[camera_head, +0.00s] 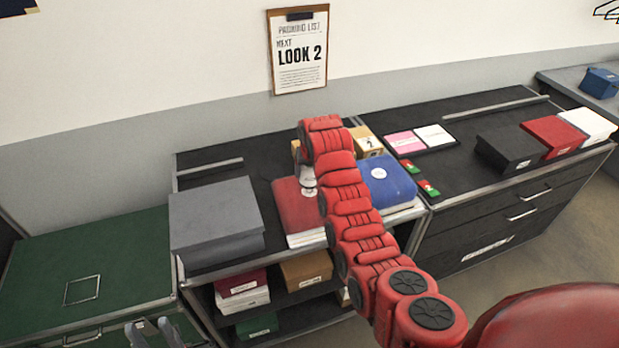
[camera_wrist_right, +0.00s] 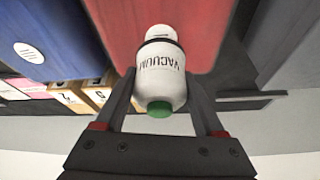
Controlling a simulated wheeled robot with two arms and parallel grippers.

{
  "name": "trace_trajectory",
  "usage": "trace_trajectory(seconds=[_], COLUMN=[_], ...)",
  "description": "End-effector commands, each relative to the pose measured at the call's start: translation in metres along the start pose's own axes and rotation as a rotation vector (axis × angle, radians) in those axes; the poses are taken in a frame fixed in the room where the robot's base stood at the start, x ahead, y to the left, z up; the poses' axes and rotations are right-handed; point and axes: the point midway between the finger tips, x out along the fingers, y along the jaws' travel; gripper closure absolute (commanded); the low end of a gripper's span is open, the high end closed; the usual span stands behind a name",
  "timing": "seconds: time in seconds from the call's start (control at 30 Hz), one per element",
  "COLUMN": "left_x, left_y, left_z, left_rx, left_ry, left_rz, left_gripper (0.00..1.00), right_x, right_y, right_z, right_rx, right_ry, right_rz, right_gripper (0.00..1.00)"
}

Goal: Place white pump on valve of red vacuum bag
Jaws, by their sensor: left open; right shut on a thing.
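The red vacuum bag (camera_head: 295,208) lies on the dark counter, partly covered by my right arm. It also fills the top middle of the right wrist view (camera_wrist_right: 210,25). My right gripper (camera_wrist_right: 160,82) is shut on the white pump (camera_wrist_right: 162,78), which has VACUUM lettering, a black band and a green end. The pump's end away from the green one lies over the red bag; contact cannot be told. A bit of the pump shows beside my arm in the head view (camera_head: 307,178). My left gripper (camera_head: 155,330) is open and empty at lower left.
A blue bag (camera_head: 392,187) with a white valve lies right of the red one. A grey box (camera_head: 215,212) stands left. Cardboard boxes (camera_head: 366,140) are behind. Black, red and white boxes sit on the right counter. A green case (camera_head: 100,265) is at left.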

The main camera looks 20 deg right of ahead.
Motion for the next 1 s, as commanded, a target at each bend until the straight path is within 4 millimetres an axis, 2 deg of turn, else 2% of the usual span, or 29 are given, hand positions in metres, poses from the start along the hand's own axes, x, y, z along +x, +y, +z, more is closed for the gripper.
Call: trace_trajectory(seconds=[0.17,0.3,0.67,0.7,0.83,1.0], left_x=[0.014,0.026,0.018,0.02,0.02,0.02], left_y=[-0.001,-0.001,-0.001,-0.001,-0.001,-0.001], left_z=[-0.002,-0.004,-0.003,-0.003,-0.003,-0.003], left_rx=[0.0,0.0,0.0,0.0,0.0,0.0], left_ry=[0.0,0.0,0.0,0.0,0.0,0.0], left_rz=[0.0,0.0,0.0,0.0,0.0,0.0], left_gripper=[0.55,0.55,0.55,0.55,0.55,0.55], right_x=[0.009,0.028,0.037,0.035,0.035,0.035], right_y=[0.001,0.001,0.001,0.001,0.001,0.001], right_z=[0.004,0.012,0.014,0.013,0.014,0.014], right_rx=[0.0,-0.001,-0.001,-0.001,-0.001,-0.001], right_ry=[-0.003,-0.005,0.003,0.002,0.002,0.002], right_rz=[0.0,0.0,0.0,0.0,0.0,0.0], right_gripper=[1.0,1.0,1.0,0.22,0.0,0.0])
